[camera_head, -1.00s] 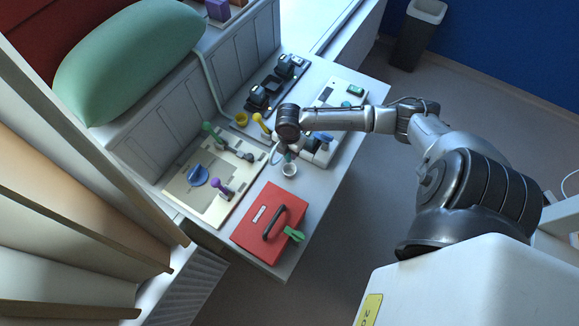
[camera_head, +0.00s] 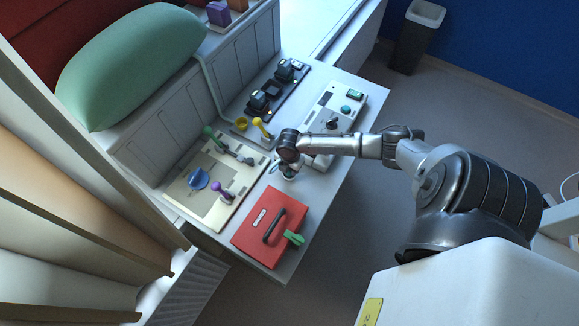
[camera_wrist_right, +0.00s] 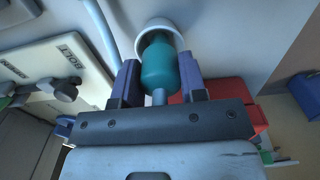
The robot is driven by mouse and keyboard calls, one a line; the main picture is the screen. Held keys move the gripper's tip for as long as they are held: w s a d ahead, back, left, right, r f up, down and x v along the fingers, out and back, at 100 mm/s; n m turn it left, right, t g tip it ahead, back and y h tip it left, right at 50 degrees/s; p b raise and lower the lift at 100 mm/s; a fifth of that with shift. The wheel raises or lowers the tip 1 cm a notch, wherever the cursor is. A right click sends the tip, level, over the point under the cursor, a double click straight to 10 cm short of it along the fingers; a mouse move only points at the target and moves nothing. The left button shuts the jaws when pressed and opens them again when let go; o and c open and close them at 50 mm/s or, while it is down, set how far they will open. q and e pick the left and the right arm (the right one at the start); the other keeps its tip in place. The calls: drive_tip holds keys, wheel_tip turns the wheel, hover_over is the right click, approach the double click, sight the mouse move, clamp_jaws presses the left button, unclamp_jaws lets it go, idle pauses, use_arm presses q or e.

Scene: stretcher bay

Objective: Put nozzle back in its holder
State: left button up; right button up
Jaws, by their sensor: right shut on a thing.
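The teal nozzle (camera_wrist_right: 160,66) is between the two dark fingers of my right gripper (camera_wrist_right: 160,82) in the right wrist view. Its far end points into the mouth of a round white cup-like holder (camera_wrist_right: 158,28). The nozzle's tip overlaps the holder's opening; how deep it sits is unclear. In the head view my right gripper (camera_head: 287,164) is over the bench, just above the red case, and largely covers the nozzle and holder. My right gripper is shut on the nozzle. My left gripper is not in view.
A red case (camera_head: 262,240) with a black handle and green tab stands close below the gripper. A cream lever panel (camera_head: 222,207) lies left. A white control unit (camera_head: 347,98) and black sockets (camera_head: 276,88) lie behind. A pale hose (camera_wrist_right: 100,30) passes beside the holder.

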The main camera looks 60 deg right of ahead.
drive_tip(key=shift+f, duration=0.3)
drive_tip(key=o, duration=0.9)
drive_tip(key=shift+o, duration=0.2)
